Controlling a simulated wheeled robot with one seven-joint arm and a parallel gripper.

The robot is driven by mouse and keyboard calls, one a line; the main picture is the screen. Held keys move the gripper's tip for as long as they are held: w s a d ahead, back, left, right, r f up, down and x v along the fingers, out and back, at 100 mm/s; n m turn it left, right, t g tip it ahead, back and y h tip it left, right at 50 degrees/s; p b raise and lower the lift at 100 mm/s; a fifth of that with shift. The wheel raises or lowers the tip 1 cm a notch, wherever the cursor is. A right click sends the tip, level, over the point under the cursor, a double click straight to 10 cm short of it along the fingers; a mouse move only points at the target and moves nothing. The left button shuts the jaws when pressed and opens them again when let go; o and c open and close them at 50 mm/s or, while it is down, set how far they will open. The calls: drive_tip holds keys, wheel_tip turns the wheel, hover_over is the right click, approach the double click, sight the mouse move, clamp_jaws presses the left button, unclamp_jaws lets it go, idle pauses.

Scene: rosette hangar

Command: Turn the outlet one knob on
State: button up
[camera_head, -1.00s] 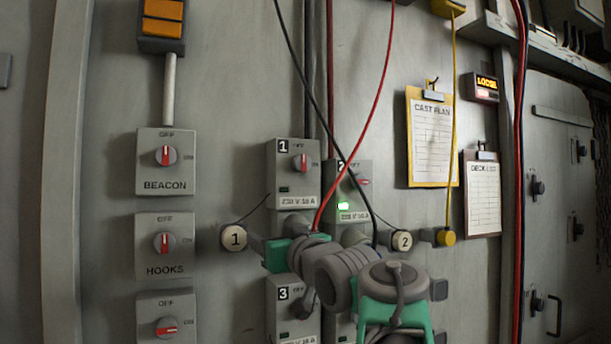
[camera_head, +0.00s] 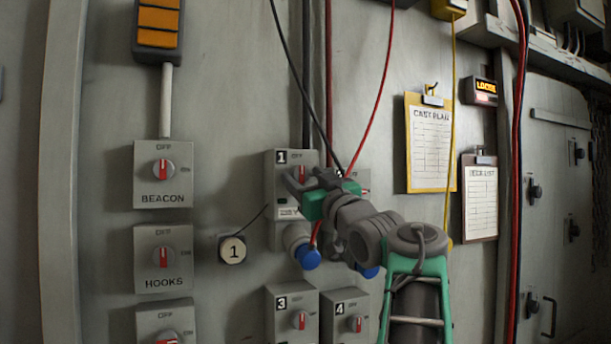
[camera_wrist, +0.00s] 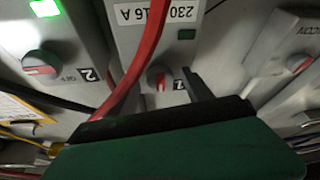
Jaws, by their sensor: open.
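The outlet one box (camera_head: 279,160) is grey, marked 1, in the middle of the head view. Its knob (camera_head: 301,172) has a red pointer standing upright, toward the OFF mark. In the wrist view the box is upside down, with the knob (camera_wrist: 160,78) near the centre and a dark indicator (camera_wrist: 186,34). My gripper (camera_head: 306,183) is open and empty in front of this box, close to the knob. One dark finger shows just right of the knob in the wrist view; the other is not clear. Contact with the knob cannot be told.
A red cable (camera_wrist: 143,65) crosses close beside the knob in the wrist view. Outlet two has a lit green lamp (camera_wrist: 42,8). Blue plugs (camera_head: 308,257) sit below. Boxes 3 (camera_head: 291,308) and 4 (camera_head: 345,308) are lower; BEACON (camera_head: 162,178) and HOOKS (camera_head: 163,262) are left.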

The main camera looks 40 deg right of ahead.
clamp_jaws()
idle(0.5)
